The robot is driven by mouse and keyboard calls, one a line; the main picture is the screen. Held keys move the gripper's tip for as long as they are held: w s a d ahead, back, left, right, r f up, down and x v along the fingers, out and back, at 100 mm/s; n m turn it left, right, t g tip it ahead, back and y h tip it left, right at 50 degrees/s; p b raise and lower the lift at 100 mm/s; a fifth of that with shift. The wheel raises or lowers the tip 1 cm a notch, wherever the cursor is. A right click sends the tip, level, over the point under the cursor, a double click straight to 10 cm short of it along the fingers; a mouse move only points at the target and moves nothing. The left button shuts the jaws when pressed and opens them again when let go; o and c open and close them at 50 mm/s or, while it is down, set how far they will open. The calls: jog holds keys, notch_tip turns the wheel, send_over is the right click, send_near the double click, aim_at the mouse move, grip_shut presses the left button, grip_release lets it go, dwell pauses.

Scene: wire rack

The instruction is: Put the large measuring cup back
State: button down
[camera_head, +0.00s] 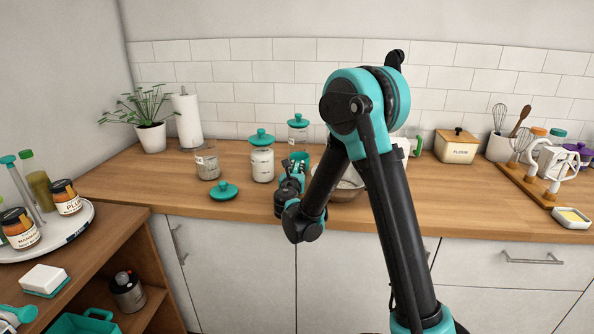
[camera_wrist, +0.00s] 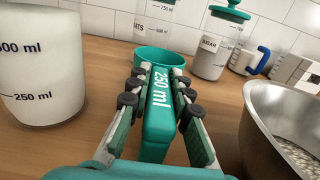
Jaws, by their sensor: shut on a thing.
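My gripper (camera_head: 294,172) is shut on the handle of a teal measuring cup (camera_head: 300,158), above the counter near the bowl. In the wrist view, the fingers of my gripper (camera_wrist: 157,88) close on both sides of the handle of the measuring cup (camera_wrist: 158,105), which reads "250 ml". Its round cup end lies beyond the fingertips. Its contents cannot be made out. A metal bowl (camera_wrist: 262,135) with pale flakes is at the right; in the head view my arm partly hides the bowl (camera_head: 345,196).
A lidless jar (camera_head: 207,164) stands at the left, with a teal lid (camera_head: 223,190) lying in front. Lidded jars (camera_head: 262,160) stand behind my gripper. A wooden stand (camera_head: 530,182) with white hooks is far right, near a flour box (camera_head: 456,147). Counter between is mostly clear.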

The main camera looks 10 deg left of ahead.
jog(key=shift+f, duration=0.55)
jog(key=c, duration=1.4)
grip_release()
jog(key=shift+f, duration=0.15)
jog(key=s, duration=1.2)
jog(key=shift+a, duration=0.15)
